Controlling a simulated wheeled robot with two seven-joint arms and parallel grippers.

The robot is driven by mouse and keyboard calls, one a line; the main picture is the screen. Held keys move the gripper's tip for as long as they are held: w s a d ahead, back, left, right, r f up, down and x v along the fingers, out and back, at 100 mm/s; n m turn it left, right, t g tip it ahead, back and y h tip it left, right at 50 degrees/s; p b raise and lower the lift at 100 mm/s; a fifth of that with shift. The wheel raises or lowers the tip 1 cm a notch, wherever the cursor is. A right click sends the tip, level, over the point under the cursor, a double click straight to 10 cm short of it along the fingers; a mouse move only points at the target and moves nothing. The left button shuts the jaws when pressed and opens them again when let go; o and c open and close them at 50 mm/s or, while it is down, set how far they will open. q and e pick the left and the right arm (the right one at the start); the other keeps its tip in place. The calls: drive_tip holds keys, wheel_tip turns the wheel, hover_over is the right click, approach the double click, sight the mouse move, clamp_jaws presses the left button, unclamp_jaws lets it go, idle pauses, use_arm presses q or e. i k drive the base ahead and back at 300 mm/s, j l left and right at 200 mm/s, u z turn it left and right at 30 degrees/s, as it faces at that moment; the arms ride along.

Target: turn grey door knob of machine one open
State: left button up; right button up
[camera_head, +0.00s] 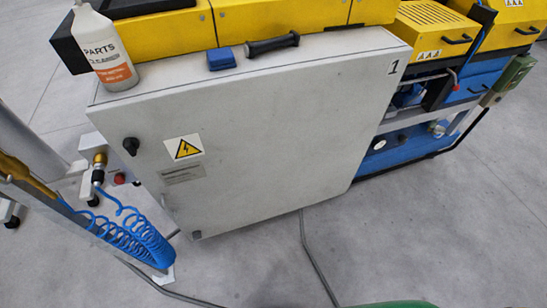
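A dark knob (131,146) sits near the left edge of the white cabinet door (270,140). The cabinet carries the number "1" (394,67) at its upper right. The knob has a short lever shape, but its exact turn angle is hard to tell at this size. The door lies flush with the cabinet and looks shut. Neither of my grippers is in view, and nothing touches the knob.
A white parts-cleaner bottle (105,48), a blue block (221,58) and a black handle-shaped tool (272,44) are on the cabinet's top. A coiled blue hose (130,235) hangs at the left. Cables lie on the grey floor (400,230), which is mostly clear in front.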

sight(197, 234)
drive_tip(key=u, duration=1.05)
